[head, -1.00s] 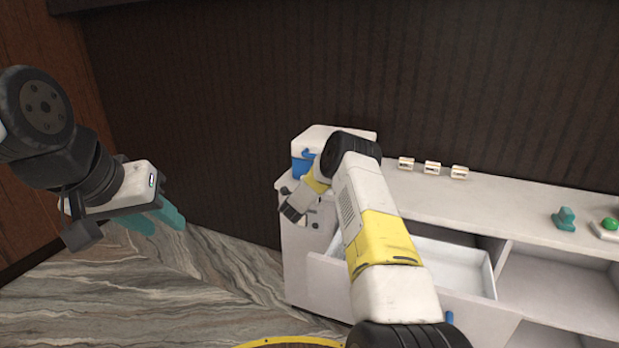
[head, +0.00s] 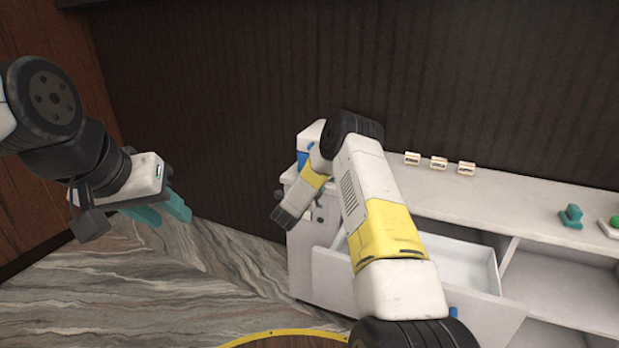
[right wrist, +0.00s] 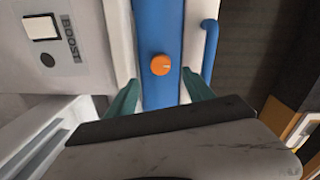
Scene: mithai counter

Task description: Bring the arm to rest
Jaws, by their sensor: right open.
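My left gripper (head: 165,210), with teal fingers, hangs at the left over the marble floor, clear of the counter. Its two fingers lie close together in this view, so their gap is hard to judge. My right arm reaches across the middle of the head view toward the left end of the counter, and its own gripper is hidden there behind the arm. In the right wrist view my right gripper (right wrist: 160,100) shows its teal fingers apart. Between and beyond them is a blue-and-white appliance (right wrist: 160,30) with an orange knob (right wrist: 161,65). I cannot tell any contact.
The white counter (head: 520,190) has an open drawer (head: 465,262) under my right arm. Three small labelled blocks (head: 439,163) stand along its back. A teal object (head: 571,216) and a green button (head: 615,221) are at the right. A grey panel (right wrist: 70,65) reads BOOST.

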